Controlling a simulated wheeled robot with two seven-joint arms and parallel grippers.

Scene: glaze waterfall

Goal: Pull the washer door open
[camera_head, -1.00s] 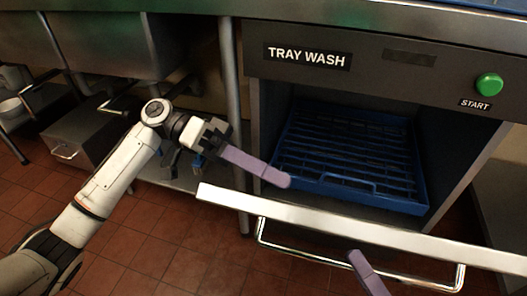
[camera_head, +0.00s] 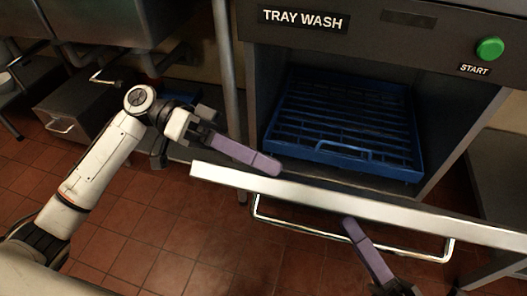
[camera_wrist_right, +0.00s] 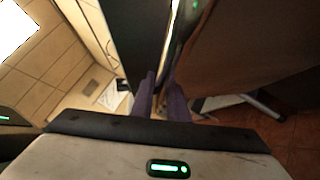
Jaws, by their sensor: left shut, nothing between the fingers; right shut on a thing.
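The washer door (camera_head: 310,196) is folded down and outward at the front of the washer, its pale edge sloping down to the right. The opening behind it is exposed. A metal bar handle (camera_head: 300,228) shows below that edge. My right gripper (camera_head: 352,226) comes up from below and is shut on the handle; in the right wrist view its purple fingers (camera_wrist_right: 161,95) are close together beside the door. The exact contact is hard to see. My left gripper (camera_head: 270,165) is shut and empty, its purple fingers by the left end of the door's edge.
A blue rack (camera_head: 345,130) sits inside the washer. A green start button (camera_head: 489,49) is on the front panel. A metal leg (camera_head: 225,80) and a grey box (camera_head: 75,110) stand to the left. Red tiled floor (camera_head: 150,240) lies open below.

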